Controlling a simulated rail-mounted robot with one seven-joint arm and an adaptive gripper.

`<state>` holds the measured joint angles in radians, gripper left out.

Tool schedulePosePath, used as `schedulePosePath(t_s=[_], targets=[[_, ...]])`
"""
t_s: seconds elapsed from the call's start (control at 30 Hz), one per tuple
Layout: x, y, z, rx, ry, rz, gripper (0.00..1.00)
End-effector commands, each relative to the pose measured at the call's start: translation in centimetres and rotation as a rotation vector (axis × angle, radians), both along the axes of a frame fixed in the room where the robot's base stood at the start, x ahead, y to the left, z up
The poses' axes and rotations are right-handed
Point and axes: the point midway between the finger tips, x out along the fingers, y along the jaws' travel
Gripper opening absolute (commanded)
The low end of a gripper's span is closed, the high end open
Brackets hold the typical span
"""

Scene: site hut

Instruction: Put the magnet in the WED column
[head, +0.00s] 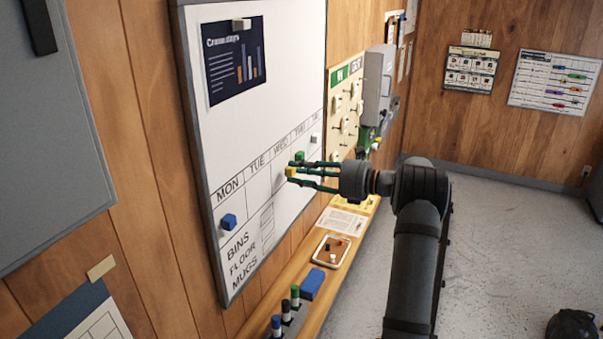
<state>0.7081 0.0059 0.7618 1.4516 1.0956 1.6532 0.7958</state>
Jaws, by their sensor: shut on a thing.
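The whiteboard (222,140) hangs on the left wall with a row of day columns, MON, TUE, WED and further ones partly legible. My gripper (291,172) is shut on a small yellow magnet (290,172) at its green fingertips. In the picture the magnet lies in front of the area under the WED heading (281,147). I cannot tell whether it touches the board. A blue magnet (229,221) is on the board under MON. A green magnet (300,156) shows just above the fingers, and a white magnet (315,138) is further right.
Below the board, a wooden ledge (262,310) holds several markers (285,309), a blue eraser (312,284) and a small tray (318,246). A yellow peg board (341,140) and a grey box (376,85) lie beyond the board. The floor at right is mostly clear.

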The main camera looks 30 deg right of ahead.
Motion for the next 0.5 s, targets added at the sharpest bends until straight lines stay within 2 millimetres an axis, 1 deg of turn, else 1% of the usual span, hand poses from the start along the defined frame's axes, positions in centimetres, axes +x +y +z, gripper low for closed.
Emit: schedulePosePath(t_s=[0.5], targets=[[0.49, 0.37, 0.03, 0.001, -0.001, 0.000, 0.10]])
